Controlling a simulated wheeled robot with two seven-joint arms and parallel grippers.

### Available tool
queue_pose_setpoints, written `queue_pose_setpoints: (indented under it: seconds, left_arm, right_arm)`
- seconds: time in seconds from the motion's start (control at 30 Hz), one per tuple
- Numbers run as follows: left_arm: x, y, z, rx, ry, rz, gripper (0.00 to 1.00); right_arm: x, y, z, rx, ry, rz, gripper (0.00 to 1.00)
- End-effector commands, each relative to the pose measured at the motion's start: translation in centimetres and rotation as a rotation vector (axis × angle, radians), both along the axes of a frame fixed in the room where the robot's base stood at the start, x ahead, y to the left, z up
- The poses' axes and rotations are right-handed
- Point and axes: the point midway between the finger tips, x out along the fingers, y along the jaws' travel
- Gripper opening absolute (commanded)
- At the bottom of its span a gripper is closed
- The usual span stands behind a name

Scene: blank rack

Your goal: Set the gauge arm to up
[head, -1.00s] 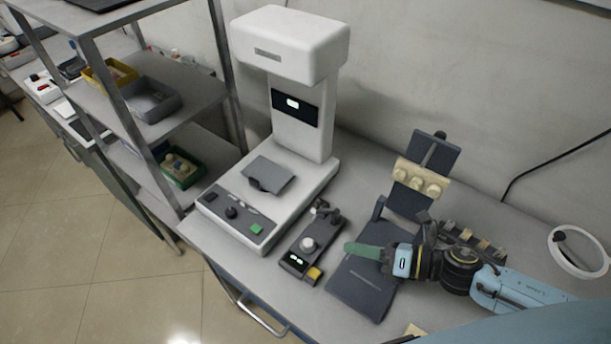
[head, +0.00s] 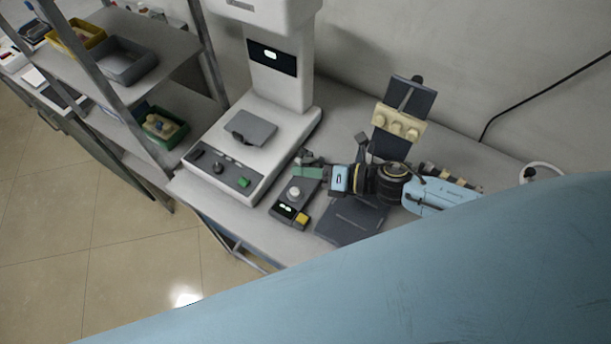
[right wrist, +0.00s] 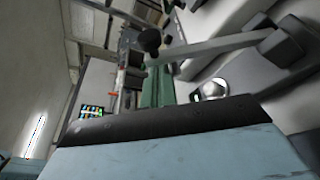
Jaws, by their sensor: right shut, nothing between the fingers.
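The gauge (head: 283,211) is a small dark box with a pale round knob, a lit display and a yellow button, standing on the bench. Its gauge arm (right wrist: 222,47) shows in the right wrist view as a grey bar from a dark pivot block on the right to a dark ball (right wrist: 149,40) on the left. My right gripper (head: 307,171) has green fingers, shut and empty, over the back of the gauge. In the right wrist view the fingers (right wrist: 157,88) are close beside the bar, near its ball end; contact cannot be told. My left gripper is out of view.
A white machine (head: 215,195) with a column stands left of the gauge. A dark plate (head: 350,222) lies to its right, and an upright holder (head: 400,122) with cream blocks stands behind. A metal shelf (head: 150,75) with bins is at the left.

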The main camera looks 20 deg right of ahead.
Motion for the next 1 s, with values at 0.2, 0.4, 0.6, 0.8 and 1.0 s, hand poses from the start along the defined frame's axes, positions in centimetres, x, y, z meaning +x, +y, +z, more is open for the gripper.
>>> queue_pose_setpoints:
  seconds: [0.2, 0.4, 0.6, 0.8, 1.0]
  left_arm:
    - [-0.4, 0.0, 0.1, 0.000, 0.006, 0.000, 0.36]
    - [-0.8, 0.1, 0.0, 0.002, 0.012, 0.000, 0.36]
    - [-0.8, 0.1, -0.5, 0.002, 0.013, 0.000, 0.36]
    - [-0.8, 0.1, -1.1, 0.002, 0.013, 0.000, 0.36]
    - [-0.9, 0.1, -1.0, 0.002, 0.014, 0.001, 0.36]
  right_arm:
    - [0.2, -0.3, 0.3, 0.000, 0.000, 0.000, 0.00]
    - [0.2, -0.3, 0.3, 0.001, 0.002, 0.000, 0.00]
    - [1.1, -1.4, 1.1, 0.129, 0.100, -0.002, 0.00]
    - [1.5, -2.0, 1.8, 0.269, 0.210, -0.001, 0.00]
    - [1.5, -2.0, 2.0, 0.281, 0.218, -0.001, 0.00]
